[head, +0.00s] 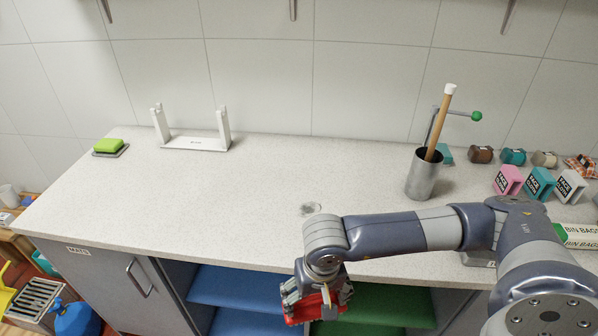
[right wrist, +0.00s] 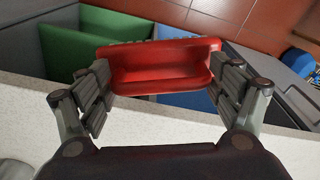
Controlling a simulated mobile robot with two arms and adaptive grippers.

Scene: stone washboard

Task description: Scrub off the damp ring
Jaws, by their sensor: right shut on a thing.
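The damp ring (head: 311,209) is a small grey mark on the pale speckled worktop (head: 250,215), near the middle of the surface. My right gripper (head: 314,299) is in front of the worktop's front edge, below the ring in the head view. It is shut on a red block-like thing (right wrist: 160,66) with a hollowed face, which spans between both fingers in the right wrist view. The red thing is away from the ring. Its far side is hidden. My left gripper is in neither view.
A green sponge (head: 107,145) lies on a grey dish at far left. A white two-post stand (head: 195,143) is at the back. A metal cup (head: 422,175) holds a wooden stick. Boxes, including a pink one (head: 508,180), crowd the right. The centre-left worktop is clear.

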